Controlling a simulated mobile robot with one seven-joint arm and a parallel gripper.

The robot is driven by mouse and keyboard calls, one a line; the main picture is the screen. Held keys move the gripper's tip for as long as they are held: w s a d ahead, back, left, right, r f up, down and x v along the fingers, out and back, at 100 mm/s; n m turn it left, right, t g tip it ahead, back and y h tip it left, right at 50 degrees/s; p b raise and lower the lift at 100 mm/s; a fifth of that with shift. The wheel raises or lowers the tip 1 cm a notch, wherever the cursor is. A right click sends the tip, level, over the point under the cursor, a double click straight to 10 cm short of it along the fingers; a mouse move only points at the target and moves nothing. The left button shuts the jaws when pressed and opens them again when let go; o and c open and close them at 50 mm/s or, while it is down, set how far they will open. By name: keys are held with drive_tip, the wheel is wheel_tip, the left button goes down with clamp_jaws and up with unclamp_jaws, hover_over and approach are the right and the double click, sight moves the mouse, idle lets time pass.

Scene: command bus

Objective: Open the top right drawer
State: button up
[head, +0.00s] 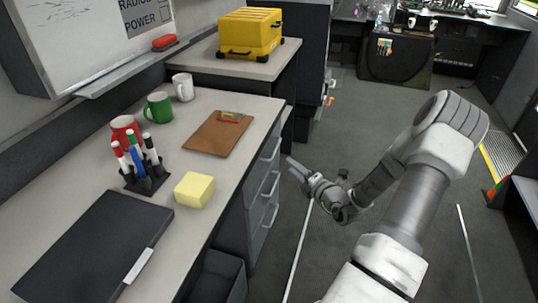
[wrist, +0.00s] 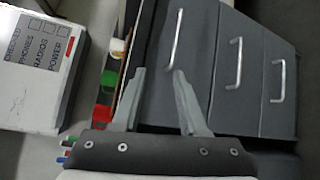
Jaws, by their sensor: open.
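A grey drawer unit (head: 262,190) stands under the right end of the counter, with three stacked drawers that look closed. The top drawer's metal bar handle (head: 270,149) is just under the counter edge. In the wrist view the picture is turned, so the top drawer handle (wrist: 177,40) is leftmost, with the lower handles (wrist: 236,63) to its right. My gripper (head: 291,166) is in the aisle, right of the drawer fronts. In the wrist view my gripper (wrist: 160,72) is open and empty, its right fingertip close to the lower end of the top handle in the picture. Contact cannot be told.
The counter (head: 75,185) holds a clipboard (head: 219,133), mugs, a pen holder (head: 147,178), a yellow block (head: 194,190) and a black binder (head: 95,250). A dark bin (head: 218,278) stands below the counter. The aisle floor (head: 380,115) beyond my arm is mostly clear.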

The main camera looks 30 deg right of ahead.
sight(276, 147)
drive_tip(key=shift+w+d+f+m+h+b, duration=0.45)
drive_tip(key=shift+w+f+b, duration=0.45)
drive_tip(key=shift+w, duration=1.85)
drive_tip(key=shift+w+d+f+m+h+b, duration=0.25)
drive_tip(key=shift+w+d+f+b, duration=0.6)
drive_tip(key=shift+w, duration=1.95)
drive_tip(key=shift+w+d+f+m+h+b, duration=0.3)
drive_tip(key=shift+w+f+b, duration=0.6)
drive_tip(key=shift+w, duration=1.85)
drive_tip(key=shift+r, duration=0.2)
clamp_jaws()
